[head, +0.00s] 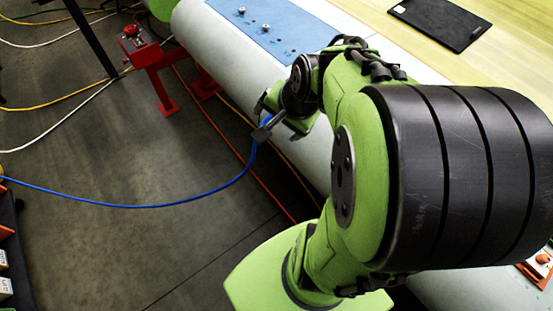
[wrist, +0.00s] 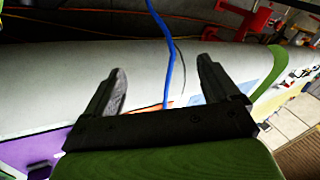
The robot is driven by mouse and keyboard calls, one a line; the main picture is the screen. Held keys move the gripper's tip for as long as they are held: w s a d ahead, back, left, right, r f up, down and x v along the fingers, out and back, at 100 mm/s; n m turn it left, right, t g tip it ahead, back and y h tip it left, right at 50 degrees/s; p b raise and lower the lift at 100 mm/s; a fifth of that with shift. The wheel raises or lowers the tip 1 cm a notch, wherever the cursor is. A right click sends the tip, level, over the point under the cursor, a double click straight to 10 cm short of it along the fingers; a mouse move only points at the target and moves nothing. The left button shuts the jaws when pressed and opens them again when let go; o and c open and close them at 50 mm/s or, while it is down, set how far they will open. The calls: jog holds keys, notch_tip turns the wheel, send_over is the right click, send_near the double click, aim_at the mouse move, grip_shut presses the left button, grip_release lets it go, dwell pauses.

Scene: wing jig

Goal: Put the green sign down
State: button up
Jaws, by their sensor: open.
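I cannot pick out a green sign in either view. My gripper (wrist: 165,85) shows in the wrist view with its two dark fingers spread wide apart. No sign is between them. A blue cable (wrist: 168,60) runs through the gap between the fingers in that picture; I cannot tell whether it touches them. In the head view the end of my arm is beside the long pale wing-like body (head: 290,95), and the blue cable (head: 225,190) leads up to it. My arm hides part of that body.
A blue mat (head: 265,25) with small metal parts lies on the pale body. A black tablet (head: 440,22) lies on the yellowish surface at the upper right. A red stand (head: 155,65) with a control box is at the upper left. Cables cross the otherwise open floor (head: 110,220).

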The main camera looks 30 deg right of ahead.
jog(key=s+a+r+n+b, duration=0.2)
jog(key=s+a+n, duration=0.6)
jog(key=s+n, duration=0.4)
jog(key=shift+r+n+b, duration=0.2)
jog(key=shift+n+b, duration=0.1)
jog(key=shift+b, duration=0.3)
